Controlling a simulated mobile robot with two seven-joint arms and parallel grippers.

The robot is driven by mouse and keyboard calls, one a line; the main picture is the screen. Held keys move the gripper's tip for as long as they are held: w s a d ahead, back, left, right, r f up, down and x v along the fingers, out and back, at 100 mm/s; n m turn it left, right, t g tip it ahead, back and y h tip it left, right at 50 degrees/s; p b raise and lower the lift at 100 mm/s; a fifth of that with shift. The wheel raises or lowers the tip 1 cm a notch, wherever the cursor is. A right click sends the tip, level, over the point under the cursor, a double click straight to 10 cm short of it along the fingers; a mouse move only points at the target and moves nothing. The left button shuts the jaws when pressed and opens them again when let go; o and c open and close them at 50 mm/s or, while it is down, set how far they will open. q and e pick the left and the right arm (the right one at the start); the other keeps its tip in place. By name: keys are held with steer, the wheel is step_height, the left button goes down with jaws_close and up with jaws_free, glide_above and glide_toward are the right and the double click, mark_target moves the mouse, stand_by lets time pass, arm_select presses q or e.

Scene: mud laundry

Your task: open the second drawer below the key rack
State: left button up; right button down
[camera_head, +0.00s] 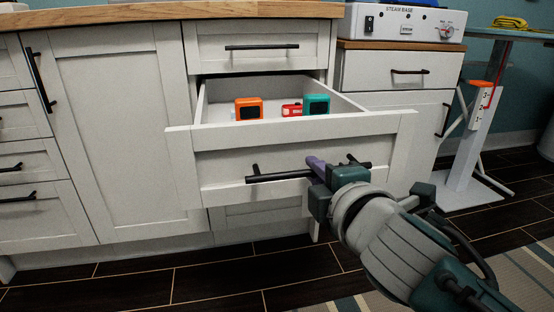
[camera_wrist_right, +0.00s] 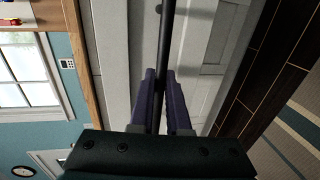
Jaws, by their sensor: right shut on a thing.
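The second drawer (camera_head: 295,146) down in the white cabinet is pulled well out, below a shut top drawer (camera_head: 262,46). Its black bar handle (camera_head: 285,176) runs across its front. My right gripper (camera_head: 325,167) is shut on the handle near its right end. In the right wrist view the purple fingers (camera_wrist_right: 166,100) lie on either side of the black bar (camera_wrist_right: 166,45). Inside the drawer are an orange box (camera_head: 249,108), a teal box (camera_head: 316,105) and a small red item (camera_head: 291,110). The key rack and my left gripper are out of view.
A wooden countertop (camera_head: 160,12) runs above the cabinets. A steam base unit (camera_head: 405,22) stands on the lower cabinet at the right. An ironing board stand (camera_head: 470,140) is at the far right. Dark floor tiles (camera_head: 215,275) and a striped rug (camera_head: 510,275) lie in front.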

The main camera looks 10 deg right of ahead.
steer(key=c, duration=0.9)
jaws_free()
steer(key=shift+s+r, duration=0.15)
steer(key=shift+s, duration=0.05)
steer(key=s+p, duration=0.1)
steer(key=s, duration=0.2)
steer(key=s+r+p, duration=0.1)
steer(key=s, duration=0.2)
steer(key=s+p, duration=0.1)
steer(key=s, duration=0.2)
steer(key=shift+s+d+r+p, duration=0.15)
steer(key=shift+s+r+p, duration=0.05)
steer(key=shift+r+p, duration=0.15)
